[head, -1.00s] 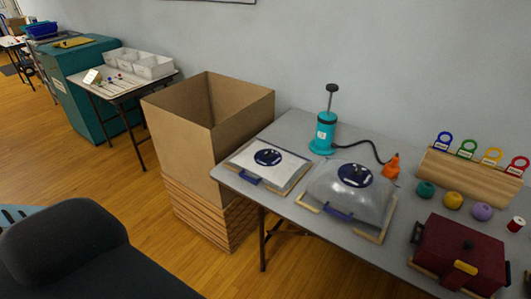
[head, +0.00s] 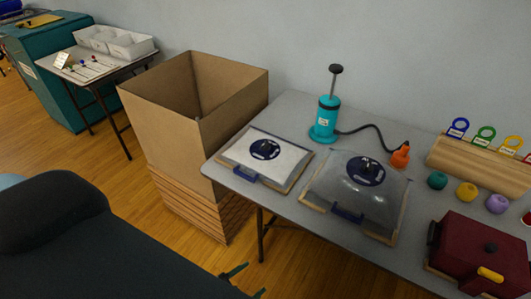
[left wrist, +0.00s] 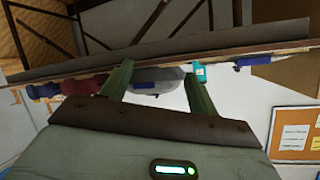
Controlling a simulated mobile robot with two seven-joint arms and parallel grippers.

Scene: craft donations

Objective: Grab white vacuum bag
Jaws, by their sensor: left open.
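The white vacuum bag (head: 290,165) lies flat on the grey table (head: 290,107), near its left end. It has a dark blue round valve and a blue clip at its front edge. A puffed grey bag (head: 335,186) with a similar valve and clip lies to its right. My left gripper (head: 252,279) is at the bottom edge of the head view, in front of the table and apart from the bag. In the left wrist view its green fingers (left wrist: 158,74) are spread and empty, with the table edge beyond them. My right gripper is not in view.
A tall open cardboard box (head: 160,127) stands against the table's left end. A teal pump (head: 325,118) with a black hose stands behind the bags. A maroon case (head: 478,250) and yarn balls (head: 467,192) are at the right. Wooden floor shows below the table.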

